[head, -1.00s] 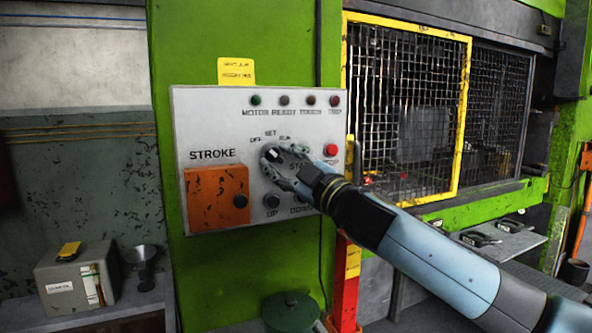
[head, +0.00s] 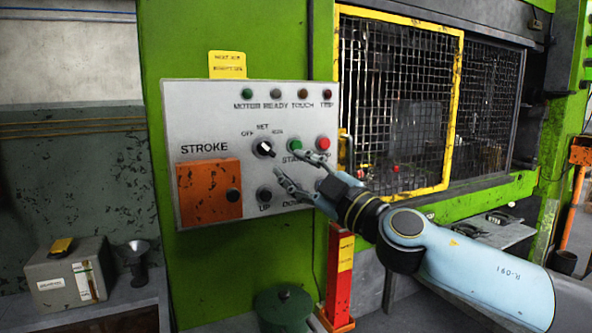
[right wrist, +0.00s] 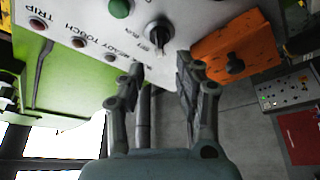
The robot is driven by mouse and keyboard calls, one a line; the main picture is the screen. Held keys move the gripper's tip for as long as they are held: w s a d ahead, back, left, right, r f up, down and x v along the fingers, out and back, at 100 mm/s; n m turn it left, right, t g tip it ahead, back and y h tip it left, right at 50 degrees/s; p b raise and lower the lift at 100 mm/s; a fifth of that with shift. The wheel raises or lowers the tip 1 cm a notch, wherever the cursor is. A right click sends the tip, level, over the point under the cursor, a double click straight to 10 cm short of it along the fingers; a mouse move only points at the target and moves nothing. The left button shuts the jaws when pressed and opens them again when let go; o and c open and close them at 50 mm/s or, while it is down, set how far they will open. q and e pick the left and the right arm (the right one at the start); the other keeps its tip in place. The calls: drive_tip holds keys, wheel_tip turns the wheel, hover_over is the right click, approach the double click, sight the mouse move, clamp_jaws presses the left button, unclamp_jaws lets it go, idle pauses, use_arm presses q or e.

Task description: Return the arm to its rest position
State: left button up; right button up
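My right gripper (head: 284,168) is in front of the grey control panel (head: 200,118), below and right of the black selector knob (head: 264,149). Its two fingers are spread with nothing between them. In the right wrist view the open fingers (right wrist: 160,85) point toward the panel, and the selector knob (right wrist: 158,32) lies beyond them, clear of both. The green start button (head: 295,145) shows just above the gripper. My left gripper is in neither view.
An orange cover (head: 209,190) sits at the panel's lower left. A red button (head: 323,143) is at its right. The yellow-framed mesh guard (head: 395,100) stands to the right. A red post (head: 339,275) and a green lidded container (head: 284,308) stand below the arm.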

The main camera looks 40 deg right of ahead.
drive_tip(key=s+d+f+m+g+h+b, duration=0.1)
drive_tip(key=d+f+m+g+h+b, duration=0.15)
drive_tip(key=f, duration=1.05)
drive_tip(key=s+d+f+m+g+h+b, duration=0.1)
drive_tip(key=s+d+f+g+b, duration=0.2)
drive_tip(key=f, duration=1.1)
drive_tip(key=d+f+m+g+h+b, duration=0.1)
drive_tip(key=d+f+m+g+b, duration=0.2)
drive_tip(key=f, duration=1)
drive_tip(key=s+f+g+b, duration=0.15)
drive_tip(key=s+f, duration=0.25)
drive_tip(key=f, duration=0.4)
drive_tip(key=s+a+f+m+g+b, duration=0.1)
drive_tip(key=s+f+b, duration=0.2)
drive_tip(key=s+f, duration=0.35)
drive_tip(key=s+f+g+b, duration=0.2)
drive_tip(key=s+f, duration=0.1)
drive_tip(key=f, duration=0.7)
drive_tip(key=s+a+f+m+g+y+b, duration=0.1)
drive_tip(key=s+a+f+g+b, duration=0.2)
drive_tip(key=s+f, duration=1)
drive_tip(key=s+a+f+m+g+y+b, duration=0.1)
drive_tip(key=s+a+f+g+b, duration=0.3)
drive_tip(key=s+a+f, duration=0.6)
drive_tip(key=s+f+b, duration=0.2)
drive_tip(key=s, duration=0.5)
drive_tip(key=shift+s+f, duration=0.35)
drive_tip(key=shift+s+a+m+y, duration=0.1)
drive_tip(key=shift+m+y, duration=0.15)
